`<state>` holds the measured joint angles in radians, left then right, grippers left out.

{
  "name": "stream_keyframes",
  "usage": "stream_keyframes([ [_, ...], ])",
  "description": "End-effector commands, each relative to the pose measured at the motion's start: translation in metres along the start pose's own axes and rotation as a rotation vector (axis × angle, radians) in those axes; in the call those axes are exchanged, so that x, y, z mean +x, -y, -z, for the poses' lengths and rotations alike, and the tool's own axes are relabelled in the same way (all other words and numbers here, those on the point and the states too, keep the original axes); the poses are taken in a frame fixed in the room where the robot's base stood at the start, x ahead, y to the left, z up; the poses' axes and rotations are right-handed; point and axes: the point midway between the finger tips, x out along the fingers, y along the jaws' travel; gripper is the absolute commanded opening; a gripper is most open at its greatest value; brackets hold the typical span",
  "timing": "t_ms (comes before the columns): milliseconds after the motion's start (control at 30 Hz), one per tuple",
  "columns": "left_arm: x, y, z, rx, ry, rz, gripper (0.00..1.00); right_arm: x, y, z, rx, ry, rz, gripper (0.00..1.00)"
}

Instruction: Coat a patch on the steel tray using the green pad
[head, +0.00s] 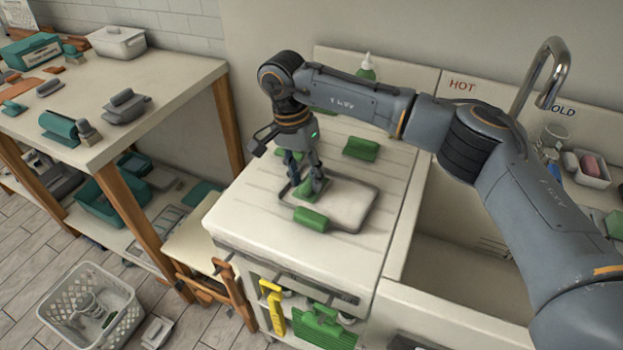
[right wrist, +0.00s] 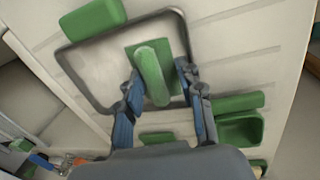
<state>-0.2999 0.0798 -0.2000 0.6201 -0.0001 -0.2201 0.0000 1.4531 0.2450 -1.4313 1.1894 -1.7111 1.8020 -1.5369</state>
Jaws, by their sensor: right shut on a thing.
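The steel tray (head: 352,205) is shallow with a dark rounded rim and lies on the ribbed drainboard left of the sink. It also shows in the right wrist view (right wrist: 100,73), its visible floor plain pale grey. My right gripper (head: 311,184) points down over the tray's left part, shut on the green pad (head: 318,187). In the right wrist view the pad (right wrist: 153,72) is a flat green plate with a raised rounded handle, between my fingers (right wrist: 160,84). It appears at tray level; contact underneath is hidden. My left gripper is not in view.
A green block (head: 311,218) lies at the tray's front edge, another (head: 361,149) behind it. The sink basin (head: 465,270) is on the right, with a faucet (head: 545,75) behind. A wooden table (head: 150,85) with several items stands left; a white basket (head: 92,305) is on the floor.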

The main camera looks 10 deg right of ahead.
Motion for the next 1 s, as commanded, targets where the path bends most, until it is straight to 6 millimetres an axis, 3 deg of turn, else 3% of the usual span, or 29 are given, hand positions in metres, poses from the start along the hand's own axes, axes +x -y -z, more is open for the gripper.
stream_keyframes([
  [1000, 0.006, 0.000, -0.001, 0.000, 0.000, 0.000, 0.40, -0.004, 0.017, -0.001, 0.000, 0.000, 0.001, 0.12],
])
